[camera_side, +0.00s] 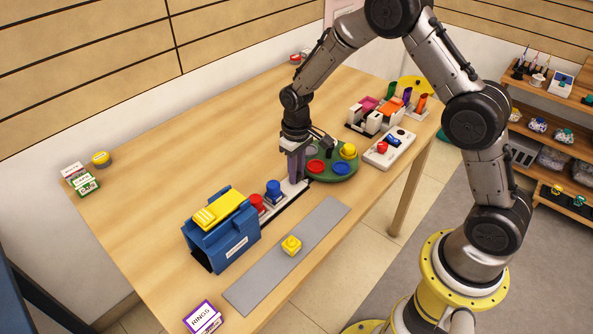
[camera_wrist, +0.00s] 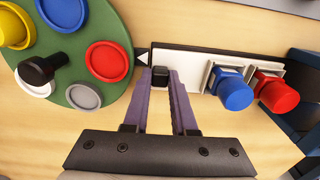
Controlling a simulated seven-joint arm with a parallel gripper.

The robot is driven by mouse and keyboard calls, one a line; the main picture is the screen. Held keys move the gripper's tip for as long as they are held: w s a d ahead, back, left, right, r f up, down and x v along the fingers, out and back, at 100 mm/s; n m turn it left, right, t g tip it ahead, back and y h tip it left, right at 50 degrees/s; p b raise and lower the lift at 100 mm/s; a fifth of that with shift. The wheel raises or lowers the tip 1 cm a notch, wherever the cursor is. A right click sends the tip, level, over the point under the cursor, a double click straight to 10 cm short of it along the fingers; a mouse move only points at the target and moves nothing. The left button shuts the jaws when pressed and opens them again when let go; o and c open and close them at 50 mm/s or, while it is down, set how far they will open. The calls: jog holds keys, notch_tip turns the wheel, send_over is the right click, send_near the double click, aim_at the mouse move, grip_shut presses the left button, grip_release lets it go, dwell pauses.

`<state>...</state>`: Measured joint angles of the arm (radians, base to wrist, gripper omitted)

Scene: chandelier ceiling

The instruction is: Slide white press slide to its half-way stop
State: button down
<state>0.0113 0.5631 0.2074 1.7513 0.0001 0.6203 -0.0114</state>
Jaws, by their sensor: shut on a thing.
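The white press slide (camera_side: 292,189) lies on a dark track between the green round plate and the blue press (camera_side: 222,232). It also shows in the wrist view (camera_wrist: 180,59), carrying a blue round-topped piece (camera_wrist: 235,92) and a red one (camera_wrist: 276,93) in square holders toward its press end. My gripper (camera_wrist: 161,84) has purple fingers pointing down, shut on a small black handle (camera_wrist: 160,72) at the slide's end by the green plate. In the side view my gripper (camera_side: 296,178) stands over that same end. No half-way stop mark can be made out.
The green round plate (camera_wrist: 112,88) with coloured discs and a black knob (camera_wrist: 40,70) sits close beside my fingers. A grey strip (camera_side: 320,222) with a yellow piece (camera_side: 291,245) lies in front. A white control box (camera_side: 390,148) stands behind right.

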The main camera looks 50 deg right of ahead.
aim_at(278, 185)
jog(key=shift+r, duration=0.1)
jog(key=a, duration=0.7)
jog(key=c, duration=0.7)
grip_release()
notch_tip(278, 185, up, 14)
jog(key=shift+f, duration=0.1)
